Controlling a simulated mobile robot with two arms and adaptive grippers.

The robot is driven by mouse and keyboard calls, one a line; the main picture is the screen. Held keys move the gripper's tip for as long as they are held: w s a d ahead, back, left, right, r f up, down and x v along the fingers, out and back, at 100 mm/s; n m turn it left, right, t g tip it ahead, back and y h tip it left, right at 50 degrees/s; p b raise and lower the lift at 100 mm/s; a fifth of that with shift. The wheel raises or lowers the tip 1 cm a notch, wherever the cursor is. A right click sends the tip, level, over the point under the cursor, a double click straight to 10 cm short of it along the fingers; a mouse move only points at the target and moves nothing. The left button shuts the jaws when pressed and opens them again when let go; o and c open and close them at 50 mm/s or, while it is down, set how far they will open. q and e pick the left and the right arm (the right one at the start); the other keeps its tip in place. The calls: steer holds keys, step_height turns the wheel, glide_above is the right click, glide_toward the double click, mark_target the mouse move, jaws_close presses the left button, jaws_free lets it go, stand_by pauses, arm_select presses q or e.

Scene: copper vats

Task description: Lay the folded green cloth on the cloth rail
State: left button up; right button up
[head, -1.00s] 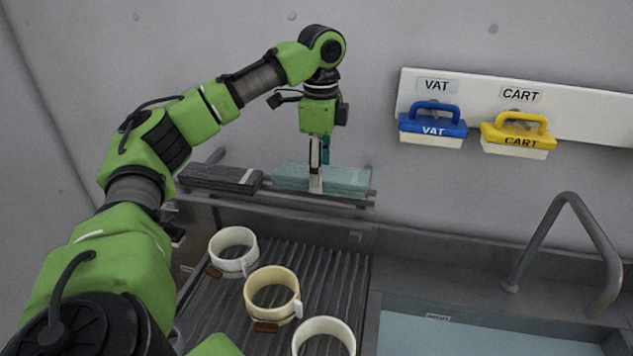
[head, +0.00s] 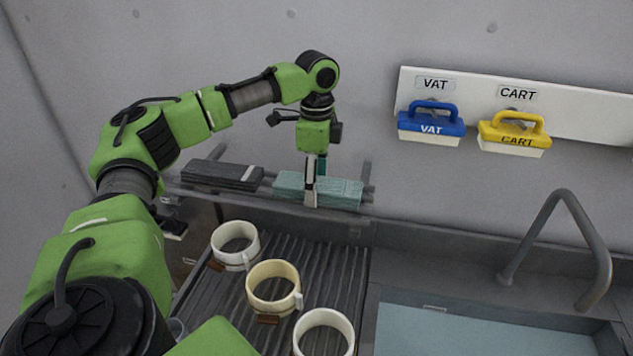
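The folded green cloth (head: 340,191), a pale teal-green flat bundle, is at the right part of the cloth rail (head: 368,190) by the back wall. My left gripper (head: 314,184) points down with one finger in front of the cloth and the other behind it, and it is shut on the cloth near its middle. The cloth is level with the rail and hides part of it. I cannot tell whether its full weight rests there. My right gripper is not in view.
A folded dark grey cloth (head: 222,175) lies on the rail to the left. Several cream mugs, one of them yellowish (head: 273,288), stand on the ribbed drainer (head: 345,265) below. A sink with a tap (head: 560,230) is at right. Blue (head: 430,123) and yellow (head: 513,133) brushes hang on the wall.

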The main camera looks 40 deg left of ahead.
mark_target(318, 184)
arm_select(q)
steer(key=shift+r, duration=0.1)
steer(key=shift+r, duration=0.25)
step_height(318, 184, up, 7)
steer(key=b, duration=0.3)
steer(key=shift+d+f, duration=0.1)
steer(key=shift+f, duration=0.1)
steer(key=shift+r+p, duration=0.9)
steer(key=shift+r, duration=1.6)
steer(key=shift+f, duration=0.1)
